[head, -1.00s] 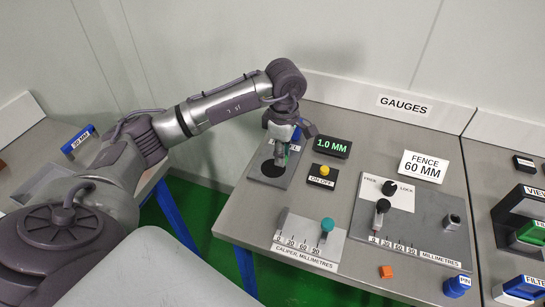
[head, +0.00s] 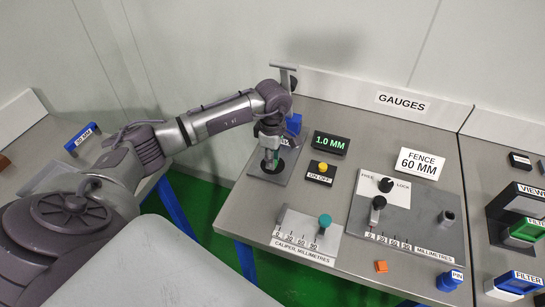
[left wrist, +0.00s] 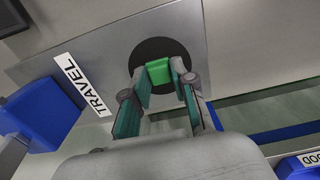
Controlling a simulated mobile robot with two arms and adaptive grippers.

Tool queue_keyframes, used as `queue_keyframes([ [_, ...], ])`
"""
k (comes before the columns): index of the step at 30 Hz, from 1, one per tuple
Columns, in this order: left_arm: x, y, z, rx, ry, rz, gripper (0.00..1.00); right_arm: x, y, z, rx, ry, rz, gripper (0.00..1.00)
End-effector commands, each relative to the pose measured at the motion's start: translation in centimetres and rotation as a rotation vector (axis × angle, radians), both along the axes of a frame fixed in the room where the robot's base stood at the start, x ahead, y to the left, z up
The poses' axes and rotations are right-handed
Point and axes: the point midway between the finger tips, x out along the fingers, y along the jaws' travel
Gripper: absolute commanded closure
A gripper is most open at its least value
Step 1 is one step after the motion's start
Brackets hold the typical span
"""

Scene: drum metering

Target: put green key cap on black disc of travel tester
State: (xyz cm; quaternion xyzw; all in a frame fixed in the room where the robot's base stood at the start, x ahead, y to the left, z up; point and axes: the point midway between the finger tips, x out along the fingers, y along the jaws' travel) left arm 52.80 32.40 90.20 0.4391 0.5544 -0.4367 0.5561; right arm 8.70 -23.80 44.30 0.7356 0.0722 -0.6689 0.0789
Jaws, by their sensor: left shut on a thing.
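The green key cap (left wrist: 159,72) is between my left gripper's fingertips (left wrist: 166,82), and the gripper is shut on it. The black disc (left wrist: 178,50) of the travel tester lies just beyond the cap in the left wrist view, and the cap overlaps its near part. I cannot tell whether the cap touches the disc. In the head view my left gripper (head: 269,160) points down over the disc (head: 283,166), which it partly covers. The tester's grey plate (head: 259,173) lies at the left end of the gauge table. My right gripper is not in view.
A blue block (head: 293,124) stands behind the disc, close to the gripper. The 1.0 MM display (head: 330,143) and a yellow on/off button (head: 322,167) are to the right. The caliper (head: 300,240) lies in front. The table's left edge is near the plate.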

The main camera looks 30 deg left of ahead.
Motion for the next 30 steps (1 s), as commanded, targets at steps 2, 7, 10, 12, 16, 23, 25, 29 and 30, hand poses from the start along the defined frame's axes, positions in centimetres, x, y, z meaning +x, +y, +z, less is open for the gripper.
queue_keyframes([
  [2,0.0,0.0,-0.2,0.000,0.000,0.000,0.69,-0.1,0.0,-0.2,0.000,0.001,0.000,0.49],
  [7,0.0,0.0,-0.1,0.000,0.000,0.000,0.49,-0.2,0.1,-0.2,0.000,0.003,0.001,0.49],
  [10,0.0,0.0,-0.1,0.000,0.000,0.000,0.49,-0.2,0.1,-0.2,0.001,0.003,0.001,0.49],
  [12,0.0,0.0,-0.1,0.000,0.000,0.000,0.49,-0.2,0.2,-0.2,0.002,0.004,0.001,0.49],
  [16,0.0,0.0,0.2,0.000,0.000,0.000,0.49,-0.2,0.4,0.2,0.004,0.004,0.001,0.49],
  [23,0.1,0.1,3.4,0.001,-0.005,0.000,0.49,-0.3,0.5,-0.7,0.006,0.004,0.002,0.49],
  [25,0.1,0.0,5.0,0.000,-0.006,0.000,0.49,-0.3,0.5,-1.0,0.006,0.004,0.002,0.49],
  [29,0.1,0.0,7.8,0.000,-0.005,0.000,0.49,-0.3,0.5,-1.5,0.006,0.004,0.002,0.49],
  [30,0.1,0.0,8.6,-0.001,-0.005,0.000,0.49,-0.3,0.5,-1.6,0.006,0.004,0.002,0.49],
])
